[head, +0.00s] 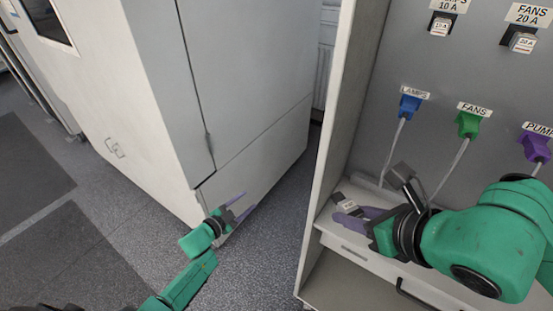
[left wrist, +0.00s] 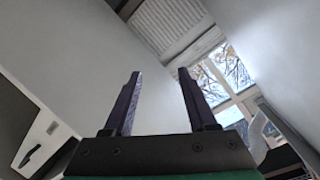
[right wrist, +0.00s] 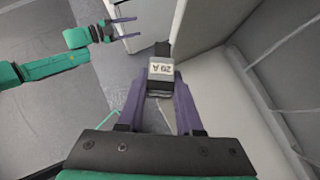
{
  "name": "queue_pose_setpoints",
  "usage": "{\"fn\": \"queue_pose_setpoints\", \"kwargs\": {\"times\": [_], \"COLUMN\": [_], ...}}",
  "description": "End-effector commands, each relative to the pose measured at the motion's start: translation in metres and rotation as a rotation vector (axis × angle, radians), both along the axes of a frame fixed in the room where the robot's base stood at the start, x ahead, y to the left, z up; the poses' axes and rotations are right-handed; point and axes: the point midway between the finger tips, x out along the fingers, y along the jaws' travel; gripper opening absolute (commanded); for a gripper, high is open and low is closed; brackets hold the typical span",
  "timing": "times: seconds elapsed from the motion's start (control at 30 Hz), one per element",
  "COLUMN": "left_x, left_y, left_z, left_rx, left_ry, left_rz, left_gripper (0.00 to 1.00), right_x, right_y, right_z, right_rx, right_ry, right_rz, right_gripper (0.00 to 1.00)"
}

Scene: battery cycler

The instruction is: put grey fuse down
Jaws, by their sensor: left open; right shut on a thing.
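The grey fuse (right wrist: 161,70), dark with a pale label that seems to read "20 A", is between the fingers of my right gripper (right wrist: 160,85), which is shut on it. In the head view the fuse (head: 344,203) shows at the tips of the right gripper (head: 352,212), over the left end of the cabinet's pale ledge (head: 338,235). I cannot tell whether it touches the ledge. My left gripper (head: 240,207) is open and empty, low in front of the white cabinet; its spread fingers also show in the left wrist view (left wrist: 160,95).
The grey panel (head: 390,60) carries blue (head: 410,106), green (head: 468,124) and purple (head: 537,146) plugs with cables hanging to the ledge. Two fuses sit higher, under labels LAMPS 10 A (head: 440,26) and FANS 20 A (head: 522,42). The cabinet's side wall (head: 340,110) stands left of my right gripper.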

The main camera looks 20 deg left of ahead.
Motion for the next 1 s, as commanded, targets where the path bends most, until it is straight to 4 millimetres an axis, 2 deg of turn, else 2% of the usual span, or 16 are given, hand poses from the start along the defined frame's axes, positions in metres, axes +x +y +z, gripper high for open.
{"fn": "queue_pose_setpoints", "kwargs": {"times": [0.03,0.1,0.17,0.2,0.27,0.3,0.37,0.4,0.5,0.6,0.7,0.87,1.0], "left_x": [0.014,0.026,0.031,0.032,0.027,0.021,0.006,-0.008,-0.051,-0.092,-0.113,-0.120,-0.122], "left_y": [-0.008,-0.024,-0.039,-0.049,-0.067,-0.079,-0.097,-0.109,-0.133,-0.142,-0.143,-0.155,-0.184], "left_z": [0.035,0.083,0.126,0.153,0.195,0.221,0.259,0.282,0.323,0.339,0.340,0.336,0.328], "left_rx": [0.020,0.051,0.083,0.108,0.155,0.191,0.258,0.310,0.468,0.637,0.736,0.756,0.752], "left_ry": [-0.091,-0.220,-0.332,-0.406,-0.522,-0.599,-0.716,-0.791,-0.952,-1.042,-1.064,-1.066,-1.068], "left_rz": [-0.060,-0.159,-0.252,-0.318,-0.428,-0.507,-0.640,-0.737,-1.000,-1.243,-1.379,-1.415,-1.413], "left_gripper": [0.58,0.58,0.58,0.58,0.58,0.58,0.58,0.58,0.58,0.58,0.58,0.58,0.58], "right_x": [0.000,0.000,0.000,0.000,0.000,0.000,0.000,0.000,0.000,0.000,0.000,0.000,0.000], "right_y": [0.000,0.000,0.000,0.000,0.000,0.000,0.000,0.000,0.000,0.000,0.000,0.000,0.000], "right_z": [0.000,0.000,0.000,0.000,0.000,0.000,0.000,0.000,0.000,0.000,0.000,0.000,0.000], "right_rx": [0.000,0.000,0.000,0.000,0.000,0.000,0.000,0.000,0.000,0.000,0.000,0.000,0.000], "right_ry": [0.000,0.000,0.000,0.000,0.000,0.000,0.000,0.000,0.000,0.000,0.000,0.000,0.000], "right_rz": [0.000,0.000,0.000,0.000,0.000,0.000,0.000,0.000,0.000,0.000,0.000,0.000,0.000], "right_gripper": [0.03,0.03,0.03,0.03,0.03,0.03,0.03,0.03,0.03,0.03,0.03,0.03,0.03]}}
